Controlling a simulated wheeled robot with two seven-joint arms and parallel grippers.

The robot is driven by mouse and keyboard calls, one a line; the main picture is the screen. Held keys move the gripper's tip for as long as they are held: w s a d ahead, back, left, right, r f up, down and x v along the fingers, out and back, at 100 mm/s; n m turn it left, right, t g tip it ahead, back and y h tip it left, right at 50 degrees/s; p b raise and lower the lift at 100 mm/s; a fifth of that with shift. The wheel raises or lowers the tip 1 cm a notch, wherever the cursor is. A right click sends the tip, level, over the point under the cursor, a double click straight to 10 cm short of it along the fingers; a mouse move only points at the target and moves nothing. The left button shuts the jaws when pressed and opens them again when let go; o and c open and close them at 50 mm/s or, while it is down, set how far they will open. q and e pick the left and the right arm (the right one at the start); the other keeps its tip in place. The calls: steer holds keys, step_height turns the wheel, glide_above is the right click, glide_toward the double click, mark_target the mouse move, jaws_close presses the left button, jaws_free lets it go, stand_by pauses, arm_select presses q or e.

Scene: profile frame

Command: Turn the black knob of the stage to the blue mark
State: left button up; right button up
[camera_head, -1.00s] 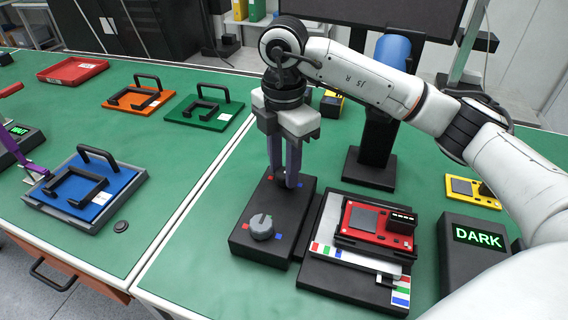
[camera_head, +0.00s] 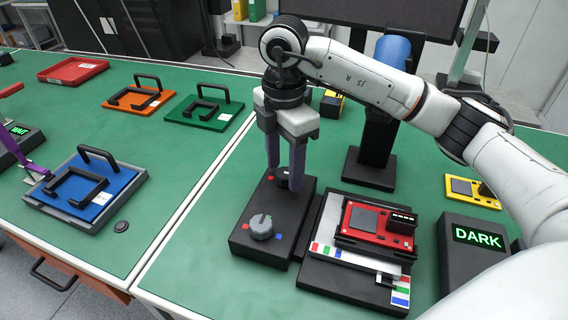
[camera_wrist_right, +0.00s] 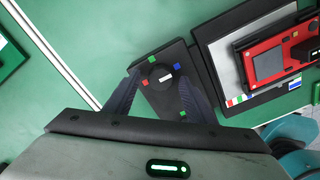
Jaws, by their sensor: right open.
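The stage is a black box (camera_head: 248,242) on the green table. Its front knob (camera_head: 262,226) is grey. Its black knob (camera_wrist_right: 153,74) is at the back, with a white pointer line that lies nearly level towards the right in the right wrist view. The blue mark (camera_wrist_right: 176,66) is right of this knob and slightly above the line; a green mark (camera_wrist_right: 152,59) is above and a red mark (camera_wrist_right: 144,83) at left. My right gripper (camera_head: 284,176) is open and points down, one finger on either side of the black knob. Finger contact is unclear. My left gripper is not in view.
A red device (camera_head: 365,222) sits on a black base right of the stage, with colour strips. A box (camera_head: 462,262) displays "DARK". A black stand (camera_head: 372,165) is behind. Bare table lies left of the stage.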

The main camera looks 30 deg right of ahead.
mark_target(284, 173)
step_height(284, 173, up, 10)
steer(key=shift+r+p, duration=0.15)
steer(key=shift+p, duration=0.15)
stand_by(0.7)
